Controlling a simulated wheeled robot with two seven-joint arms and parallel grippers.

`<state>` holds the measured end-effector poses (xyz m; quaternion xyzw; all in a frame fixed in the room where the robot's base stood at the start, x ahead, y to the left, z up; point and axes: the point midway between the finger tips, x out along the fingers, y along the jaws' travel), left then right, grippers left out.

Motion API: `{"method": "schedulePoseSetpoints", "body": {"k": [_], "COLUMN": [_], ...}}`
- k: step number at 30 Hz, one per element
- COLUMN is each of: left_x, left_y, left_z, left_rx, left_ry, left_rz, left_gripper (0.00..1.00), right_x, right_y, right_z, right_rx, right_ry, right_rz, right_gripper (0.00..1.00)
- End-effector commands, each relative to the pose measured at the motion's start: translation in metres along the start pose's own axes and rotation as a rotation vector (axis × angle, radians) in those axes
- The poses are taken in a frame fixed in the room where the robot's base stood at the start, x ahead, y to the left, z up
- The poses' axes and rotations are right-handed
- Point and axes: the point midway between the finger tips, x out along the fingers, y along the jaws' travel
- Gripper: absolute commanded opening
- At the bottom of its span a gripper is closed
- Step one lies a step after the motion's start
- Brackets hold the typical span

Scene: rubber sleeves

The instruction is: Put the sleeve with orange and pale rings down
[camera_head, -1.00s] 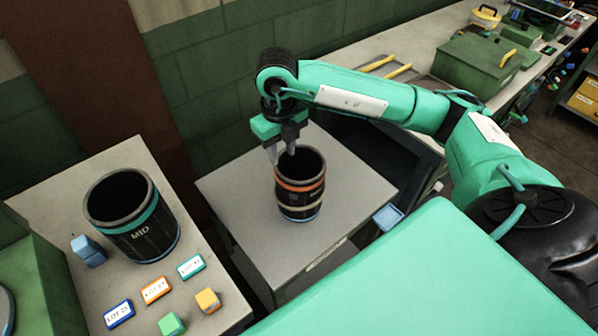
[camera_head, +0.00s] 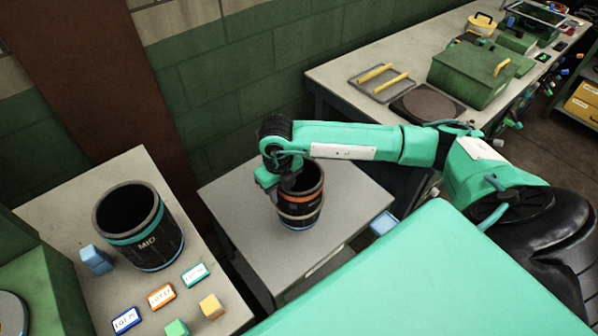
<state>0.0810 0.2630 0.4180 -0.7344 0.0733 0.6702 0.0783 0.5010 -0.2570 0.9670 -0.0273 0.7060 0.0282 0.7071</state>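The sleeve with orange and pale rings (camera_head: 300,213) is a dark, open-topped cylinder standing upright on a small grey table (camera_head: 235,215). Its orange ring is near the top and its pale ring lower down. My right gripper (camera_head: 281,194) is down at the sleeve's left rim, pointing downward. The gripper body covers part of that rim, and the fingertips are mostly hidden, so I cannot tell whether they are closed on the wall. My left gripper is not in view.
On the left table stand a dark sleeve marked MID with a teal ring (camera_head: 150,243), lot labels (camera_head: 161,297) and small coloured blocks (camera_head: 97,259). A long bench (camera_head: 335,79) at the back holds a green box (camera_head: 470,75) and a tray with yellow handles (camera_head: 380,85).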

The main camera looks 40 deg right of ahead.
Motion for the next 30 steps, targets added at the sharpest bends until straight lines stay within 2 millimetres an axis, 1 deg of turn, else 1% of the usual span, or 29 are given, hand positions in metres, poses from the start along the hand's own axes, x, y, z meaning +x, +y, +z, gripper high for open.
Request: {"method": "schedulePoseSetpoints", "body": {"k": [2, 5, 7, 8, 30], "left_x": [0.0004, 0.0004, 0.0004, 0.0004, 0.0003], "left_y": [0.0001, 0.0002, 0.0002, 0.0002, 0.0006], "left_z": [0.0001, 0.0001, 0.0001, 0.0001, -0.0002], "left_rx": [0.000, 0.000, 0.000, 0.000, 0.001], "left_ry": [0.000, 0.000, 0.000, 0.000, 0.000], "left_rz": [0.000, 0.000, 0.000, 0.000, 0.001], "left_gripper": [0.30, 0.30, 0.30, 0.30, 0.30], "right_x": [0.0001, -0.0001, -0.0001, -0.0002, -0.0006], "right_y": [0.0001, 0.0002, 0.0002, 0.0002, 0.0004], "right_z": [0.0000, 0.0000, -0.0001, -0.0001, -0.0001], "right_rx": [0.000, 0.000, 0.000, 0.000, 0.000], "right_ry": [0.000, 0.000, 0.000, 0.000, 0.001], "right_rz": [0.000, 0.000, 0.000, 0.000, 0.001], "right_gripper": [0.33, 0.15, 0.01, 0.00, 0.00]}}
